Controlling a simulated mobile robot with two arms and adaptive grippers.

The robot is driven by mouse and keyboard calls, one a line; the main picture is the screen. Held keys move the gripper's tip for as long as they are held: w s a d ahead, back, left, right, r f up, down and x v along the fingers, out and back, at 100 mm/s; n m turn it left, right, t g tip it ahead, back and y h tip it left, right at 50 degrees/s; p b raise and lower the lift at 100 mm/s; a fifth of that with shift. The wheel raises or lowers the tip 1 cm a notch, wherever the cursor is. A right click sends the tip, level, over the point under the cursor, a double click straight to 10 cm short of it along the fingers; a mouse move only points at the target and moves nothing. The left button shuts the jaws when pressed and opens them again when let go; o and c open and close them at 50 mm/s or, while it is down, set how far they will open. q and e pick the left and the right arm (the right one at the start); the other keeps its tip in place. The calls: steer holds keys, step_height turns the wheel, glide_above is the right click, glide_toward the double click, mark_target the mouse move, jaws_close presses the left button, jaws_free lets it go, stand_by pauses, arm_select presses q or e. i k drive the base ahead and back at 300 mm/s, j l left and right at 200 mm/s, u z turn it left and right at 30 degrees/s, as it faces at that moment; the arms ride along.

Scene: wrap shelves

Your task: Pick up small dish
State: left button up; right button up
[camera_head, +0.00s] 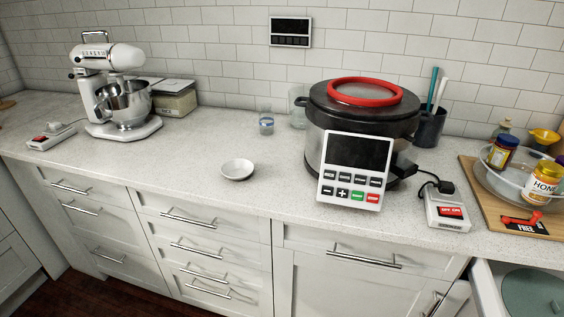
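The small dish (237,169) is white, round and shallow. It sits upright on the pale speckled countertop (200,180), near its front edge and left of the large cooker. It looks empty, and nothing touches it. Neither of my grippers shows in the head view.
A dark cooker (318,148) with a red ring and a keypad panel (354,170) stands right of the dish. A white stand mixer (112,95) is at the left, and a small glass (266,122) stands behind. A basket (520,183) with jars is at the far right. Counter around the dish is clear.

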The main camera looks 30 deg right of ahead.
mark_target(237, 169)
steer(key=i+l+z, duration=0.15)
steer(key=i+z, duration=0.2)
steer(key=i+l+z, duration=0.1)
steer(key=z, duration=0.3)
steer(key=i+j+z, duration=0.1)
steer(key=i+z, duration=0.25)
steer(key=i, duration=0.05)
